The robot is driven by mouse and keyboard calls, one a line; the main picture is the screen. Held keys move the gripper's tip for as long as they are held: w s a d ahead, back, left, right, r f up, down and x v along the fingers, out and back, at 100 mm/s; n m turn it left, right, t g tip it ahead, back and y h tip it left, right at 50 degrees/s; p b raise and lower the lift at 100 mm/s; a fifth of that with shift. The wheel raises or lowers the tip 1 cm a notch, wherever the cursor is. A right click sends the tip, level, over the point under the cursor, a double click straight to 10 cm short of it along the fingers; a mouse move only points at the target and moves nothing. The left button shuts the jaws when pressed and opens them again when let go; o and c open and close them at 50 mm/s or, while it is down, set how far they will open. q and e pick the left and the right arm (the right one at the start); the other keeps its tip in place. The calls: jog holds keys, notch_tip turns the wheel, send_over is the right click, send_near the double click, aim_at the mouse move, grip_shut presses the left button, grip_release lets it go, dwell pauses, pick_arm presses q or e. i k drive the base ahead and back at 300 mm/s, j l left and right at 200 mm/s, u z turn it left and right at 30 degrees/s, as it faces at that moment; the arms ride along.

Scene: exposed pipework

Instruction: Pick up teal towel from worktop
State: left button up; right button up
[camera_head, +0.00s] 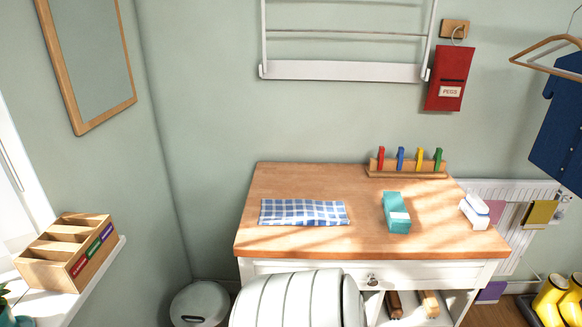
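The teal towel (393,201) appears as a compact teal block with a white patch on its front right part. It lies on the right half of the wooden worktop (370,240). A blue and white checked cloth (303,212) lies flat to its left, with bare wood between them. A small white item (475,211) with a coloured edge is to its right, near the worktop's right edge. Neither of my grippers is in view, and nothing touches the teal towel from above.
A wooden rack (407,172) with several coloured pegs stands at the worktop's back right. A wall-mounted drying rack (342,71) and red peg bag (449,80) hang above. A divided wooden box (70,252) sits on the left sill. A lidded bin (200,303) stands below left.

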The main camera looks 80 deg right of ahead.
aim_at(398, 222)
jog(key=z, duration=2.05)
